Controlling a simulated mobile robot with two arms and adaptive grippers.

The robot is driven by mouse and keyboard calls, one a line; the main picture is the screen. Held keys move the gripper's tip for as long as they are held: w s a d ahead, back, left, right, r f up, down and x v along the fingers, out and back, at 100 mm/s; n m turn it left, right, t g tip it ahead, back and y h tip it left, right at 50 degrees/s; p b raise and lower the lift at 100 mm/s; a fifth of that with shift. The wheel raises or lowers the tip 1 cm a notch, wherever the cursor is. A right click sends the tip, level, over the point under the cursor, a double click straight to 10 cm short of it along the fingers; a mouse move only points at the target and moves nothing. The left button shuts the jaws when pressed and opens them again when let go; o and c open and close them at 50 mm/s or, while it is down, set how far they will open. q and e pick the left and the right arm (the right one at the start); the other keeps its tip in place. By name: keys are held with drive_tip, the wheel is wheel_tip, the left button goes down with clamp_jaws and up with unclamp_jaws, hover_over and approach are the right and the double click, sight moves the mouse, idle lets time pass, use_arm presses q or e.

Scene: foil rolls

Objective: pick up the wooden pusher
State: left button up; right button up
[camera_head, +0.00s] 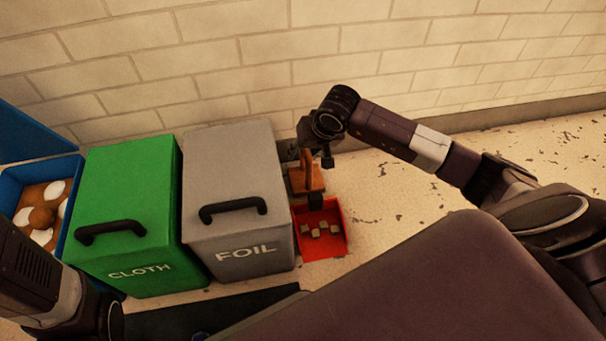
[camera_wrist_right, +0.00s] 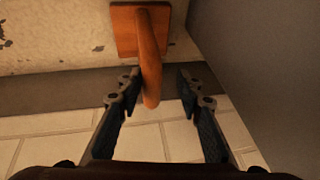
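The wooden pusher (camera_head: 309,178) is orange-brown, with a flat square block and an upright curved handle. In the head view it stands on the floor right of the grey bin, behind the red tray. In the right wrist view the pusher's handle (camera_wrist_right: 151,60) reaches down toward the space between the fingers, closer to the left finger. My right gripper (camera_wrist_right: 157,95) is open, with a clear gap between its fingers; in the head view my right gripper (camera_head: 318,160) is over the pusher and partly covers it. My left arm shows at the lower left; its fingers are not visible.
The grey FOIL bin (camera_head: 235,180) stands close left of the pusher. The green CLOTH bin (camera_head: 130,190) and a blue open bin (camera_head: 12,185) are further left. The red tray (camera_head: 338,244) holds several small brown pieces. A brick wall is behind; floor to the right is clear.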

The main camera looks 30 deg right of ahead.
clamp_jaws()
drive_tip(key=shift+r, duration=0.1)
idle(0.4)
